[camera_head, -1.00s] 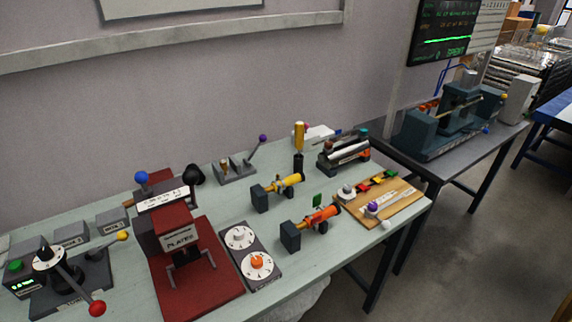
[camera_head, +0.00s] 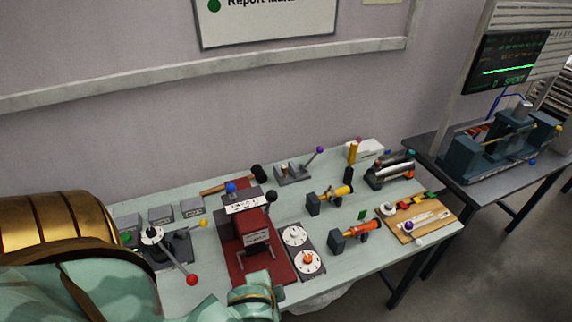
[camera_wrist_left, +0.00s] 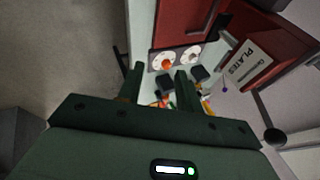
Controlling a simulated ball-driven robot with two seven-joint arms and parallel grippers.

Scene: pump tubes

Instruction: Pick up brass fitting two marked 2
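I cannot make out a brass fitting marked 2 in either view; no such mark is legible. A yellow tube on a dark block (camera_head: 328,199) and an orange tube on a dark block (camera_head: 354,234) lie on the pale green table, both with small brass-coloured parts. My left arm comes in from the lower left of the head view, covering the table's front left. In the left wrist view my left gripper (camera_wrist_left: 159,70) has its two fingers apart with nothing seen between them. It points toward the dial panel (camera_wrist_left: 175,57). My right gripper is out of view.
A red press (camera_head: 255,235) stands mid-table, with a two-dial panel (camera_head: 302,250) beside it. Three grey boxes (camera_head: 161,214) and a lever device (camera_head: 168,247) are at left. A wooden board (camera_head: 418,220) with small parts lies at right. A second table (camera_head: 510,172) holds a machine.

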